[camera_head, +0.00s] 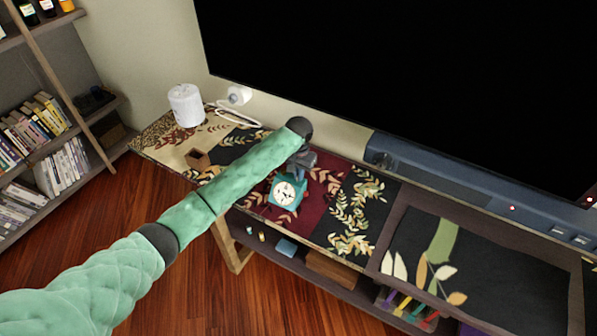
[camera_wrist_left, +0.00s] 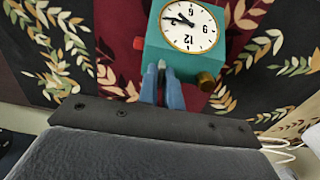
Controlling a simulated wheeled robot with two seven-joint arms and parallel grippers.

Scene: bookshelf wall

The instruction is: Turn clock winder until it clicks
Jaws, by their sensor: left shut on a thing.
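The teal clock (camera_head: 287,192) with a round white dial stands on the patterned runner, below the far end of my left arm. In the left wrist view the clock (camera_wrist_left: 188,50) appears upside down, with a red part (camera_wrist_left: 138,43) on one side and a brass-coloured knob (camera_wrist_left: 207,80) at a near corner. My left gripper (camera_head: 300,160) is behind and above the clock in the head view. In the wrist view its blue fingers (camera_wrist_left: 160,72) are close together at the clock's near edge, on a small pale part. The fingers hide most of that part, so I cannot tell whether it is the winder.
A white cylinder (camera_head: 186,105) and a small brown box (camera_head: 197,159) stand left on the console. A large dark screen (camera_head: 400,80) rises behind it. A bookshelf (camera_head: 112,130) is at the far left. Open wooden floor (camera_head: 230,300) lies in front.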

